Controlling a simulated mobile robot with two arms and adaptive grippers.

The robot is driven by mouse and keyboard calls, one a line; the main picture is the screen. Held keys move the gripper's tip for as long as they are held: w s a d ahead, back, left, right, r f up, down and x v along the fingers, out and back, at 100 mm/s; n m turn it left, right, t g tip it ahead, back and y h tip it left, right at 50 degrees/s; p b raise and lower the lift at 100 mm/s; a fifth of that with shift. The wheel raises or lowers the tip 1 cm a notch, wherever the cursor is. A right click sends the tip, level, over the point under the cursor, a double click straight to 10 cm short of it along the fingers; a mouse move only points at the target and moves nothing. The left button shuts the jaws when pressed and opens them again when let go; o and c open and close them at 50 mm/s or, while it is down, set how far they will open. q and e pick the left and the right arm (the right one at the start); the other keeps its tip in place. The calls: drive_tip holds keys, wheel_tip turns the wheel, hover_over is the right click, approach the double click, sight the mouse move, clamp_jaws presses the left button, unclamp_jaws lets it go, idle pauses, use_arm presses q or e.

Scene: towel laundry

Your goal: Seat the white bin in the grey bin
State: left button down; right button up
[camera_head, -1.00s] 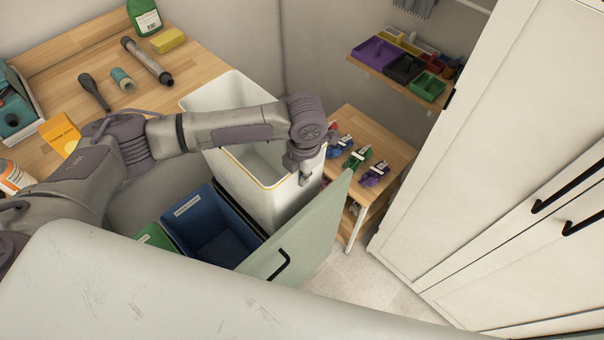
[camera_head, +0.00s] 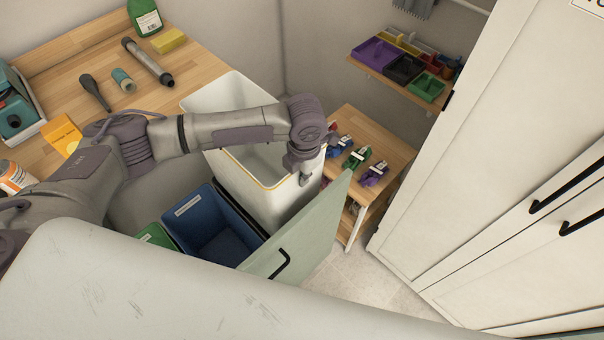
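The tall white bin (camera_head: 262,196), with a thin yellow line along its rim, stands in the middle of the view, open end up. Its lower end is hidden behind the pale green drawer front. My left gripper (camera_head: 304,175) is at the bin's near right rim corner and looks shut on it; my arm crosses over the bin's opening. A dark edge (camera_head: 262,233) shows between the white bin and the blue bin; it may be part of the grey bin, whose inside I cannot see. I cannot tell how deep the white bin sits. My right gripper is out of view.
A blue bin (camera_head: 217,240) and a green bin (camera_head: 157,236) sit in the pull-out behind its green front (camera_head: 318,225). A wooden worktop (camera_head: 70,75) with tools lies at left. A small wooden table (camera_head: 385,135) stands behind right; a white cabinet (camera_head: 500,140) fills the right.

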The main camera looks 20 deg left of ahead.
sight(302, 190)
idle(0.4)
use_arm(q)
drive_tip(key=shift+f, duration=0.35)
drive_tip(key=shift+f+b, duration=1.65)
drive_tip(key=shift+f, duration=1.1)
drive_tip(key=shift+f+b, duration=1.75)
drive_tip(key=shift+f, duration=1.15)
